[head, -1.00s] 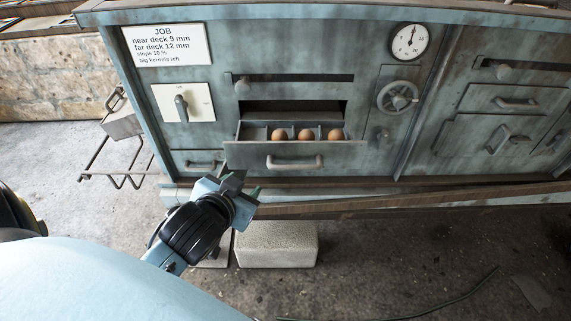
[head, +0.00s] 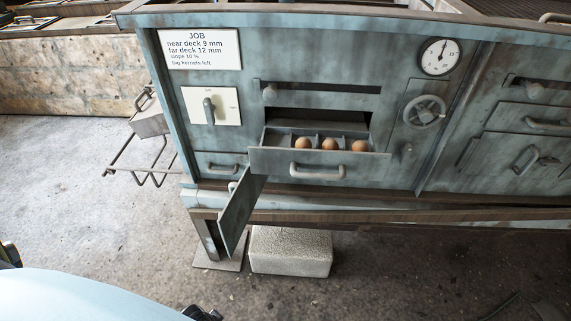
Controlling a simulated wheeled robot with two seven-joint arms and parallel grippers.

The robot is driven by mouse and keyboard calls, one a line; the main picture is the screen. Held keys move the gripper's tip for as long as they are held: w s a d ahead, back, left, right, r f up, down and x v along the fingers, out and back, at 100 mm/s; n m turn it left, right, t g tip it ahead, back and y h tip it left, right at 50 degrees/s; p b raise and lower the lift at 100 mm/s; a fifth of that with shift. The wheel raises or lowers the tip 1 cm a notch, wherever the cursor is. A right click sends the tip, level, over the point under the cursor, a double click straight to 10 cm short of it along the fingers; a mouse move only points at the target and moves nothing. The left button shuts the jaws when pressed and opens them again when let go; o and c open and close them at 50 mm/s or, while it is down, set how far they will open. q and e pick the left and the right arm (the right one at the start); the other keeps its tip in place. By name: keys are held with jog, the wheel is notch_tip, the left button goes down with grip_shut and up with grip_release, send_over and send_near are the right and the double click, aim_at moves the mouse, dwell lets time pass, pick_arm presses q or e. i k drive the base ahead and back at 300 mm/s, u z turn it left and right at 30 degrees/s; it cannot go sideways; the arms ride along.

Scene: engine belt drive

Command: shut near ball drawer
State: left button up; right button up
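The ball drawer (head: 270,162) is pulled out of the blue-grey machine front, with a dark gap above it. Its front carries a grey bar handle (head: 318,172). Three brown balls (head: 329,144) sit in a row in its divided compartments. Neither gripper's fingers show.
A narrow blue-grey panel (head: 237,212) sticks out below the drawer's left end. A smaller closed drawer (head: 219,166) is left of it. A pale block (head: 290,251) lies on the floor below. A lever (head: 208,111) and a handwheel (head: 425,111) flank the drawer higher up.

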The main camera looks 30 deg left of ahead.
aim_at(277, 155)
jog(key=u, duration=0.25)
jog(key=i, duration=0.45)
jog(key=u, duration=0.5)
